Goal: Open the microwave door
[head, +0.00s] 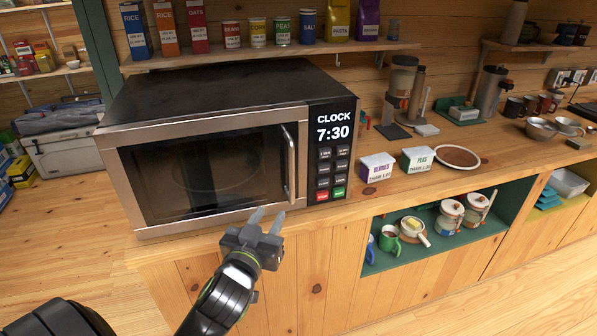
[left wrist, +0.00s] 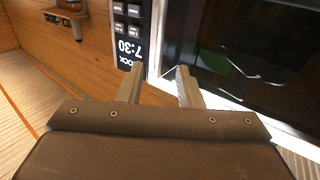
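The microwave (head: 210,95) stands on the wooden counter with its door (head: 215,170) shut. The door has a dark window in a silver frame and an upright silver bar handle (head: 289,165) on its right side. The black control panel (head: 333,150) reads "CLOCK 7:30"; it also shows upside down in the left wrist view (left wrist: 130,30). My left gripper (head: 267,214) is open and empty, in front of and below the handle, apart from it. Its two fingers also show in the left wrist view (left wrist: 158,76), pointing at the microwave front. My right gripper is not in view.
A shelf (head: 270,52) with boxes, cans and bags hangs above the microwave. Small labelled boxes (head: 377,167) and a round brown plate (head: 457,157) sit on the counter to its right. A green open cubby (head: 470,240) holds mugs and jars below. The space before the door is clear.

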